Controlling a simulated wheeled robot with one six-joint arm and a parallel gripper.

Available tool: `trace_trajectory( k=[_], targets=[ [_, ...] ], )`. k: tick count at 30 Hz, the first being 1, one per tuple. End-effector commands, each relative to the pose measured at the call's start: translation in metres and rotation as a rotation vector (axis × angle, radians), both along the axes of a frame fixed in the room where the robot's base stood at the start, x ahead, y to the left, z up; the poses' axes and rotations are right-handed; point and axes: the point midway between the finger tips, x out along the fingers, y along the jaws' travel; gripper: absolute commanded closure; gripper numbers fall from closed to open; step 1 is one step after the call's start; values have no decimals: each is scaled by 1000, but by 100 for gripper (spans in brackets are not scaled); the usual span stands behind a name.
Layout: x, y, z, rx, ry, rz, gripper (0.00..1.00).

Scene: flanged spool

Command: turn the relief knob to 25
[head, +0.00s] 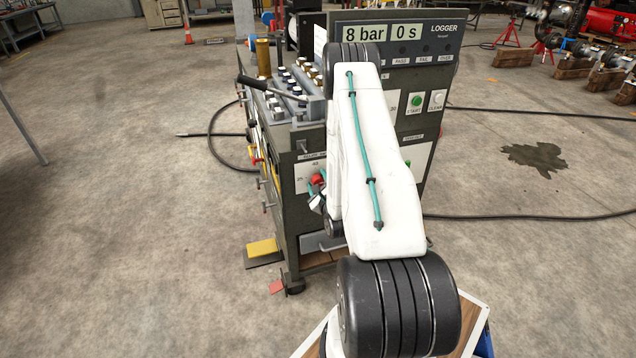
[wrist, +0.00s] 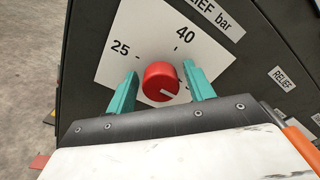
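The relief knob (wrist: 160,78) is a round red knob on a white scale plate (wrist: 113,62) in the wrist view. The plate shows 25 at the left and 40 at the top. A short white mark is on the knob's lower right part, away from the 25. My gripper (wrist: 160,71) is open, with one teal finger on each side of the knob and visible gaps between. In the head view the red knob (head: 317,179) shows beside my white arm, which hides part of the plate and most of the gripper.
The knob is on the side of a dark test bench (head: 292,232). A logger panel (head: 420,38) reads 8 bar and 0 s, with a green START button (head: 416,100) below. A metal lever (head: 270,88) sticks out at the bench top. Floor to the left is mostly clear, with a hose.

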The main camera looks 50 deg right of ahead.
Motion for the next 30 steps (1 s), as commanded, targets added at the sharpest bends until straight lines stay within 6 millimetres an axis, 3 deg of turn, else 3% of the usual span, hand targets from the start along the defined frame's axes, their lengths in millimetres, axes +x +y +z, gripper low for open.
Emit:
trace_trajectory(
  k=[1,4,17,30],
  targets=[
    [0,0,0,0,0,0,63],
    [0,0,0,0,0,0,88],
    [0,1,0,-58,36,1,88],
    [0,1,-1,-358,221,2,88]
  ],
)
